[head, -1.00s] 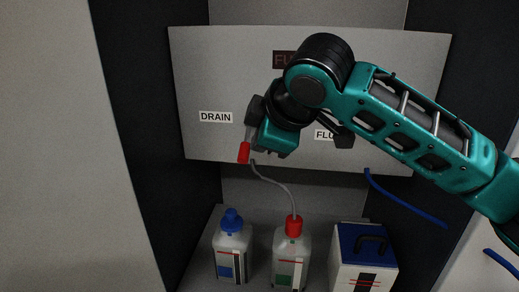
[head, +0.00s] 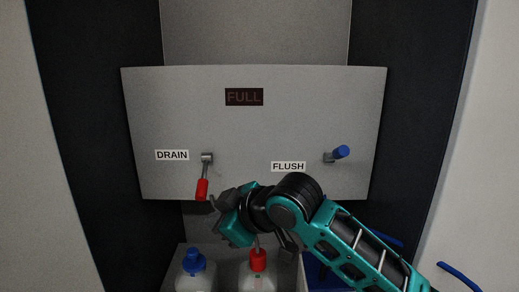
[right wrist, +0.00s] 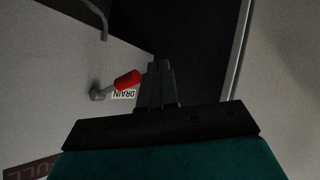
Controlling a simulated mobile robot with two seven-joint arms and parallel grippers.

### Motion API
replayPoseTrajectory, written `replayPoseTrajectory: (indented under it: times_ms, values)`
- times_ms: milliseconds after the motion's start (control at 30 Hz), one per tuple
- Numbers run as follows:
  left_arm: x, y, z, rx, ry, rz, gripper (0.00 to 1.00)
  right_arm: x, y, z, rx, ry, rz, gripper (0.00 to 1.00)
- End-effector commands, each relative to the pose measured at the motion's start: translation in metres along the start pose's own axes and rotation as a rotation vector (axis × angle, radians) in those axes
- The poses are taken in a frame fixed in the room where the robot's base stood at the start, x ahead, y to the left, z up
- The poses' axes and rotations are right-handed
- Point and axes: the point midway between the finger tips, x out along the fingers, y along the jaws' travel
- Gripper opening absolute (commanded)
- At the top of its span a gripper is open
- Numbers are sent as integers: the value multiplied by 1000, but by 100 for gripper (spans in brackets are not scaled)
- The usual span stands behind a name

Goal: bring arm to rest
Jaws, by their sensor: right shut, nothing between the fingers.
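My right arm (head: 345,240) reaches in from the lower right of the head view. My right gripper (head: 216,202) is just right of and below the red-tipped drain lever (head: 202,187), which hangs down from its pivot next to the DRAIN label. In the right wrist view, the fingers (right wrist: 158,68) are together with nothing between them, and the red lever tip (right wrist: 128,79) appears beside them. Whether they touch it is unclear. My left gripper is out of view.
The grey panel (head: 255,130) carries a dark FULL sign (head: 244,97) and a blue-tipped flush lever (head: 340,152). Below stand a blue-capped bottle (head: 194,275) and a red-capped bottle (head: 257,279); my arm partly hides a blue-topped box (head: 316,272). Dark walls flank both sides.

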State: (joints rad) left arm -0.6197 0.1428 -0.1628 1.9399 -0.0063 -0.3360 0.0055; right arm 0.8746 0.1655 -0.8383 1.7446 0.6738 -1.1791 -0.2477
Motion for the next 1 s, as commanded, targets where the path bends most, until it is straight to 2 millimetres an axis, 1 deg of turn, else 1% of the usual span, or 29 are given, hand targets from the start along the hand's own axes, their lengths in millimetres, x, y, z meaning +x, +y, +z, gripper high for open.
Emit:
replayPoseTrajectory:
  times_ms: [33,167,233,367,400,467,500,567,600,667,700,800,900,1000]
  values:
    - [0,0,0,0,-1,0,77,7,-7,17,73,24,4,0]
    - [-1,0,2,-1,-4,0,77,18,-15,58,234,76,49,0]
    - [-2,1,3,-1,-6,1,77,22,-21,83,318,94,80,0]
    - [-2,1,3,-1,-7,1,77,23,-35,136,462,106,152,0]
    - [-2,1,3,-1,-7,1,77,22,-40,153,502,104,177,0]
    - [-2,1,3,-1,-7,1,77,19,-49,180,559,98,215,0]
    - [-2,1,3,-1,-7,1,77,16,-56,198,595,90,242,0]
    - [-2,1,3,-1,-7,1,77,10,-68,226,642,76,283,0]
    - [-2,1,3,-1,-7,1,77,5,-76,245,671,63,311,0]
    - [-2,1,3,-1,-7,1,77,-5,-91,273,709,40,353,0]
    - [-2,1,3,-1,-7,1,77,-12,-101,291,730,22,381,0]
    - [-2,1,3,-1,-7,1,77,-34,-128,334,770,-26,446,0]
    - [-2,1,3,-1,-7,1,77,-58,-152,367,790,-74,498,0]
    - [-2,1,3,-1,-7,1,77,-77,-171,390,793,-111,533,0]
